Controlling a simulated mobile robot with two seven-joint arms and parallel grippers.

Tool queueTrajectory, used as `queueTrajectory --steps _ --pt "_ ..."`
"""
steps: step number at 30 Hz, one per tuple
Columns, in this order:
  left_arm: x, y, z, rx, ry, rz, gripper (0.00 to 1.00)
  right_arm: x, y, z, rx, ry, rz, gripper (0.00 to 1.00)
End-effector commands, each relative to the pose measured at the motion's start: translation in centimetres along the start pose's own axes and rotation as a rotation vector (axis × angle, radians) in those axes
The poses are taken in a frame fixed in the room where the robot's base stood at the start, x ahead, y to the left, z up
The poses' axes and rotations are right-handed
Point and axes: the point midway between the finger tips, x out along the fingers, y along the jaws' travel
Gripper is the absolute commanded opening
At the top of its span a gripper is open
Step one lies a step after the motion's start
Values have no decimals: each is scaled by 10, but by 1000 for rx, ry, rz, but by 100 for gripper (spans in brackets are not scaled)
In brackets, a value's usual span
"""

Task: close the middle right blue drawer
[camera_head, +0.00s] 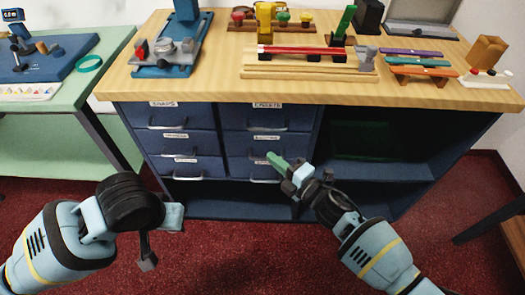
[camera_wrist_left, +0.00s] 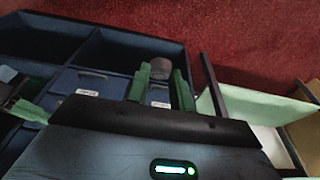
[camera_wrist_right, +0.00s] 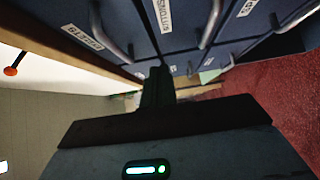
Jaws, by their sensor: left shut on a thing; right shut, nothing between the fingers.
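The middle right blue drawer (camera_head: 242,146) is in the cabinet under the wooden counter, in the right column. Its front looks about level with the drawers around it; a small gap cannot be ruled out. My right gripper (camera_head: 273,158) is shut and empty, its green fingers in front of the lower edge of this drawer and the bottom right one. Contact is unclear. The shut fingers also show in the right wrist view (camera_wrist_right: 157,86), below drawer fronts. My left gripper (camera_wrist_left: 160,92) is shut on a dark grey round thing (camera_wrist_left: 160,68), low at the left, clear of the drawers.
The wooden counter (camera_head: 210,87) overhangs the drawers and carries tools and swatch racks. An open shelf (camera_head: 385,172) lies right of the drawers. A green table (camera_head: 105,75) stands at the left. Red carpet (camera_head: 225,245) is free in front of the cabinet.

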Motion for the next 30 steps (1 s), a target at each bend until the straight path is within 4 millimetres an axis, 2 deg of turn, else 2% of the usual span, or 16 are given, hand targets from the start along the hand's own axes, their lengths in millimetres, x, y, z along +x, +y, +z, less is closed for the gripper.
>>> queueTrajectory --steps 3,10,15,26,30 --pt "-4 0 -2 0 4 0 2 -25 0 0 0 -1 -2 0" --pt "-7 0 -3 0 6 0 2 -54 -1 -1 1 1 -1 0" --pt "-7 0 -3 0 6 0 2 -61 0 -1 2 1 0 0" --pt "-7 0 -3 0 6 0 2 -61 -1 -1 3 1 -1 0" --pt "-10 0 -6 -1 7 1 2 -67 -8 -7 53 -16 -8 0"
